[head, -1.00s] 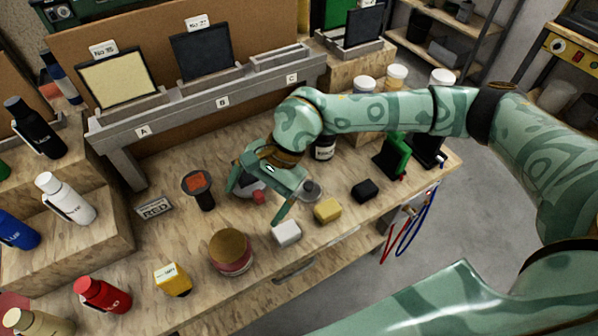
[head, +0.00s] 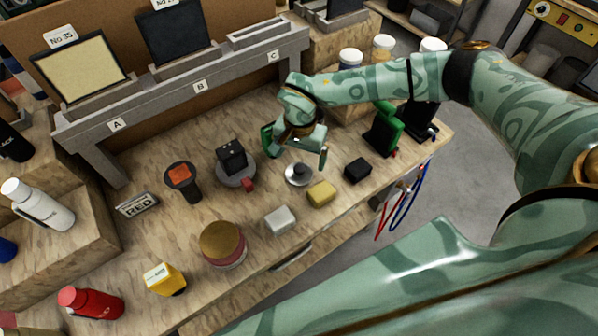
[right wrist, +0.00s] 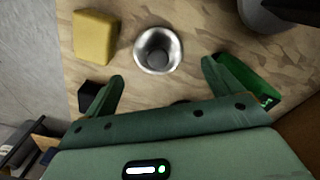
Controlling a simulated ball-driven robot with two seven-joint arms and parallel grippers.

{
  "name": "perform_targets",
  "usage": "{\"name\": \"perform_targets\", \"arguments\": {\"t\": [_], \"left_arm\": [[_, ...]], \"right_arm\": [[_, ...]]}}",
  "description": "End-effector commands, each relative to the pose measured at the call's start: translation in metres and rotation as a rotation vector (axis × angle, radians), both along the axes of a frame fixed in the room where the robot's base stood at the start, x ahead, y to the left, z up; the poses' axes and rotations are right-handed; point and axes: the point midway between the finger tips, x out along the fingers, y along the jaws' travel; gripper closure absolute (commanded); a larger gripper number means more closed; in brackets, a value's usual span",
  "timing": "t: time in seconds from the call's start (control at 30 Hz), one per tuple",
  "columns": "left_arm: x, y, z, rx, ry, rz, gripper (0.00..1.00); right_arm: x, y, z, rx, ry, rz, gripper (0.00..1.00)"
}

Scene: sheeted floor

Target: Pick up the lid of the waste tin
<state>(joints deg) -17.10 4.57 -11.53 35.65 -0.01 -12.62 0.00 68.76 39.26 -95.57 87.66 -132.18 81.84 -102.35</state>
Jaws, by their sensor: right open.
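A small round silver piece with a dark knob (head: 299,173), which looks like the lid, lies on the wooden bench. In the right wrist view the silver lid (right wrist: 158,50) shows from above, just beyond the fingertips and roughly centred between them. My right gripper (head: 298,158) is open and empty, pointing down above the lid; its two fingers are spread in the right wrist view (right wrist: 162,69). I cannot tell whether a tin stands under the lid. My left gripper is not in view.
A yellow block (head: 321,194) and a black block (head: 357,171) lie close to the lid. A grey round dish with a black cube (head: 232,158) stands left of it. A green stand (head: 383,132) is on the right. A white block (head: 280,220) sits nearer the front edge.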

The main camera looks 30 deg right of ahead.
Motion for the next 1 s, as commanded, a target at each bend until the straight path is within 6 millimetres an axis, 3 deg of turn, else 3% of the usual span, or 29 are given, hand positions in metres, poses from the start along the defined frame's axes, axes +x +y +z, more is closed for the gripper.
{"name": "perform_targets", "arguments": {"t": [0.23, 0.5, 0.53, 0.7, 1.0], "left_arm": [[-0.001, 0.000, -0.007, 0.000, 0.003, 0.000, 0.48], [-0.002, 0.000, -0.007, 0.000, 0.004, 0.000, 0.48], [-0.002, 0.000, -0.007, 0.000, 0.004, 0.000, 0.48], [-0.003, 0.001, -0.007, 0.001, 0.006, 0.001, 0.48], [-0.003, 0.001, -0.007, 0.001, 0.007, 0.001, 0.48]], "right_arm": [[-0.003, 0.002, -0.041, 0.001, 0.002, 0.000, 0.09], [-0.003, 0.002, -0.044, 0.001, -0.001, 0.000, 0.09], [-0.003, 0.002, -0.044, 0.001, -0.001, 0.001, 0.11], [-0.003, 0.002, -0.044, 0.000, 0.000, 0.000, 0.56], [-0.003, 0.001, -0.043, 0.000, 0.000, 0.000, 0.60]]}}
